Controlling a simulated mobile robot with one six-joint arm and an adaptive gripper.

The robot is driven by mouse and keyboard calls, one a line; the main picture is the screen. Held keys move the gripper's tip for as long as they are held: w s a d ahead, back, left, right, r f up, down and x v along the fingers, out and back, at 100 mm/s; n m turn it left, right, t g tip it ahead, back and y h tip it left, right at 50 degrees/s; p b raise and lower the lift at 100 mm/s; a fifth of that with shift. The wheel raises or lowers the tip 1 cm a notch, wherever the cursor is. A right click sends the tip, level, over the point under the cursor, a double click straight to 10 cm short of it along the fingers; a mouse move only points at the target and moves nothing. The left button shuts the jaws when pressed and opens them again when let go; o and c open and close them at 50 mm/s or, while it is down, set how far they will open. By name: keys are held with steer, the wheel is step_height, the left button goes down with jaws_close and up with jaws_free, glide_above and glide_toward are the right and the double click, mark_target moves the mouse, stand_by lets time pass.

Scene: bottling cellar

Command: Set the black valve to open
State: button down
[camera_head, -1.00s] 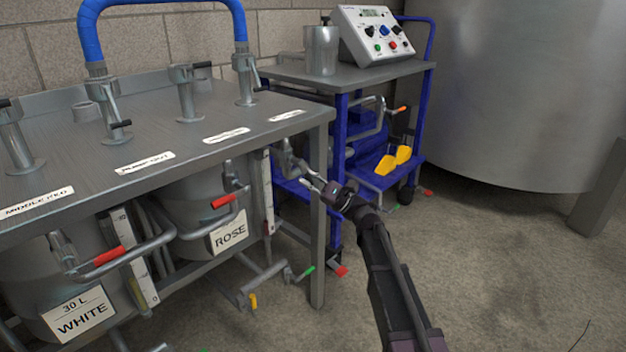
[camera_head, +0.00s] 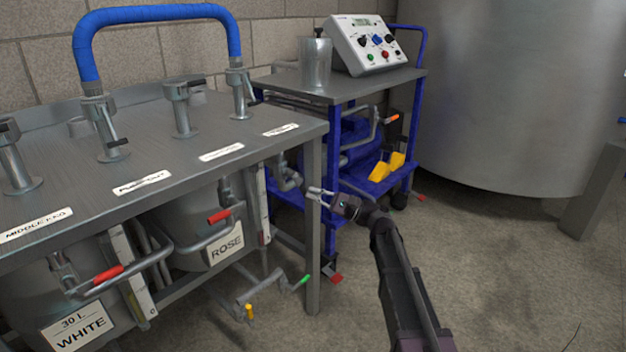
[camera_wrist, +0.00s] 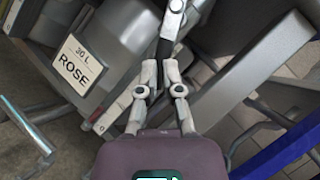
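In the wrist view a black lever handle (camera_wrist: 164,48) hangs from a grey metal fitting (camera_wrist: 175,8) at the top centre. My gripper (camera_wrist: 160,68) points at its lower end, with the two fingers apart on either side and a narrow gap between them. Contact with the handle cannot be made out. In the head view my gripper (camera_head: 317,196) is beside the steel table's front right leg, fingers apart. That black handle cannot be made out in the head view.
The steel table (camera_head: 250,152) carries upright valves with black-tipped levers and a blue hose (camera_head: 160,13). A pot labelled ROSE (camera_head: 224,250) hangs below, with a red-handled lever (camera_head: 219,216). A blue trolley (camera_head: 331,165) stands behind my gripper.

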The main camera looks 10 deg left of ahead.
steer(key=w+d+r+n+h+p, duration=0.2)
steer(key=d+n+h+p, duration=0.1)
steer(key=d+n+p, duration=0.3)
steer(key=w+d+r+n+t+h+p, duration=0.1)
steer(key=w+d+r+n+h+p, duration=0.2)
steer(key=p, duration=0.6)
steer(key=d+n, duration=0.2)
steer(key=shift+d+r+n+h, duration=0.2)
steer(key=shift+d+n+h, duration=0.2)
steer(key=shift+s+a, duration=0.1)
steer(key=shift+a, duration=0.05)
steer(key=s+f+b+x, duration=0.1)
steer(key=s+b+x, duration=0.1)
steer(key=x, duration=1)
steer(key=shift+s+b, duration=0.2)
steer(key=shift+b, duration=0.7)
